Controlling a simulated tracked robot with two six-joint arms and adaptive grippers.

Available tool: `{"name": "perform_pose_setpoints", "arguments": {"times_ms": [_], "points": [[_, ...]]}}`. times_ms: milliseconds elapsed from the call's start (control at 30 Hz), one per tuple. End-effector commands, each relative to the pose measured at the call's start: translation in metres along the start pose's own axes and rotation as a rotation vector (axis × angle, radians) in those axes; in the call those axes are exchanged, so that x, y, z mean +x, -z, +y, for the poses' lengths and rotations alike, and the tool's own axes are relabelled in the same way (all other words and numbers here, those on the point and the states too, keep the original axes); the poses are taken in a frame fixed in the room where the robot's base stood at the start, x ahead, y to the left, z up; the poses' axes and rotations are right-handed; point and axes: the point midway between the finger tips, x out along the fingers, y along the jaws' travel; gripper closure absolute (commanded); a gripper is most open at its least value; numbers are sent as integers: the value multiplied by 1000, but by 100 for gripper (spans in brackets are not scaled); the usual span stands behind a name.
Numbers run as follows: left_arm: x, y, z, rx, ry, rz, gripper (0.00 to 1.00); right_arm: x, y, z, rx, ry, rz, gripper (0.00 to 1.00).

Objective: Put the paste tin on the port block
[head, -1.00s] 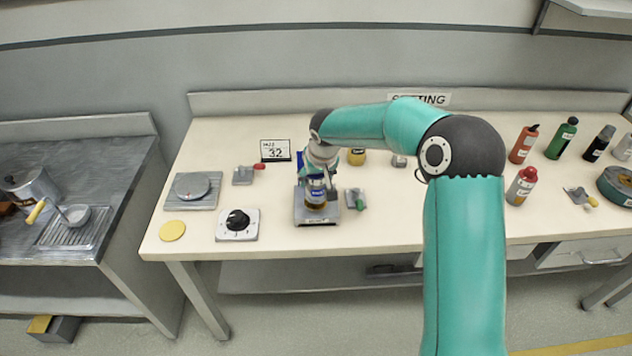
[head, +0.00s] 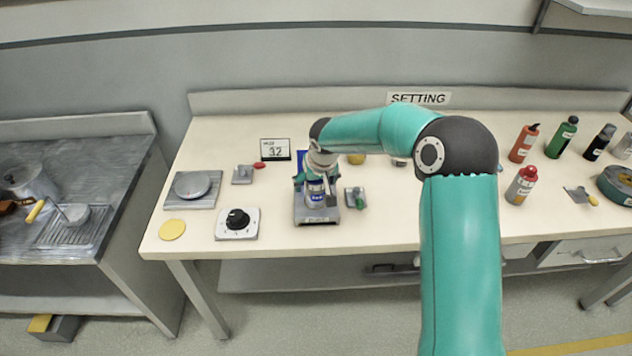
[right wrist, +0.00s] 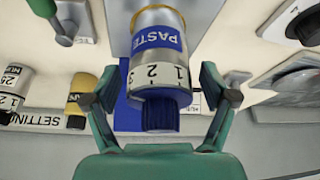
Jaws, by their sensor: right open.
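The paste tin (head: 320,194), with a blue label, stands upright on a grey block (head: 316,221) that has a blue upright part at its back. In the right wrist view the tin (right wrist: 157,38) shows its PASTE label, a number ring and a blue cap. My right gripper (head: 316,179) is open at the tin's upper part. In the right wrist view its fingers (right wrist: 160,92) are spread on either side of the tin, with gaps showing. The tin's underside contact is partly hidden. My left gripper is not in view.
Small levers with red (head: 259,166) and green (head: 360,204) handles flank the block. A dial box (head: 238,224) and a round-plated scale (head: 193,186) are at left. Several bottles stand at the right. A yellow jar (head: 356,159) is behind my arm.

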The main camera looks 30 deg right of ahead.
Motion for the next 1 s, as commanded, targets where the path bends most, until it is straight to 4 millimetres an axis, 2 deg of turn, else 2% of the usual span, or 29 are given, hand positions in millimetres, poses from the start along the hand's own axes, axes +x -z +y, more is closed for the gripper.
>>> {"name": "perform_pose_setpoints", "arguments": {"times_ms": [133,267,500,700,833,1000], "points": [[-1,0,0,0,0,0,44,-6,1,0,0,0,2,16],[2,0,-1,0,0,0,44,-23,1,0,2,0,3,16],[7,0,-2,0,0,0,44,-72,2,0,1,1,6,16],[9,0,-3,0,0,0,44,-106,1,1,2,0,3,16],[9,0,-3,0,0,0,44,-118,1,2,2,-1,1,16],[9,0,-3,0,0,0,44,-122,0,2,2,-1,0,16]]}}
